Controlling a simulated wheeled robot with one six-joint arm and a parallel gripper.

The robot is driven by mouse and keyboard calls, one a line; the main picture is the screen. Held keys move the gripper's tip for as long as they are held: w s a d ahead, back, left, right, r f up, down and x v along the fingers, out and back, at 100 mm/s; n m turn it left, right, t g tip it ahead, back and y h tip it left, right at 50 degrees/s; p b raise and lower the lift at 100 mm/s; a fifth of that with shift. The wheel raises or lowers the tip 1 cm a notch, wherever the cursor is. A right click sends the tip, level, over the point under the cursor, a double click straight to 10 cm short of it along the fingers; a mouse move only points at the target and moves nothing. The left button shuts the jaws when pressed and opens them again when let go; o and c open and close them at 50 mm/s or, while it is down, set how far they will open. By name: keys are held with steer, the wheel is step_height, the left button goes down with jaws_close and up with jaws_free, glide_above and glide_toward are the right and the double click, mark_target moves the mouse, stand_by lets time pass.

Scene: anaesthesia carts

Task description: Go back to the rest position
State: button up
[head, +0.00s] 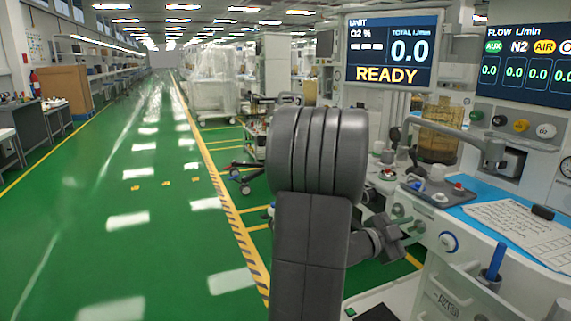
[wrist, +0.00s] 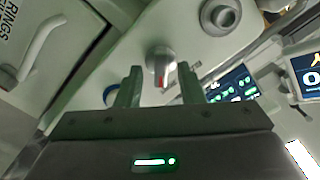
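My gripper (wrist: 161,84) is open in the wrist view, with its two fingers apart and nothing held between them. A pale knob with a red mark (wrist: 160,62) on the cart's panel shows in the gap between the fingers; I cannot tell how close it is. In the head view my arm rises in the middle and hides part of the anaesthesia cart (head: 470,265). My gripper (head: 402,238) is low at the right of the arm, by the cart's front, its fingers hard to make out there.
The cart has a READY screen (head: 392,50), a flow screen (head: 525,67), a blue-ringed knob (head: 449,242) and a paper sheet (head: 520,228) on its worktop. The green aisle (head: 110,220) at left is clear. A plastic-covered cart (head: 212,90) stands farther back.

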steer(key=shift+w+a+r+n+p, duration=0.1)
steer(key=shift+n+p, duration=1.75)
steer(key=shift+n, duration=0.95)
steer(key=shift+w+n+p, duration=0.1)
steer(key=shift+n+p, duration=1.75)
steer(key=shift+n, duration=0.95)
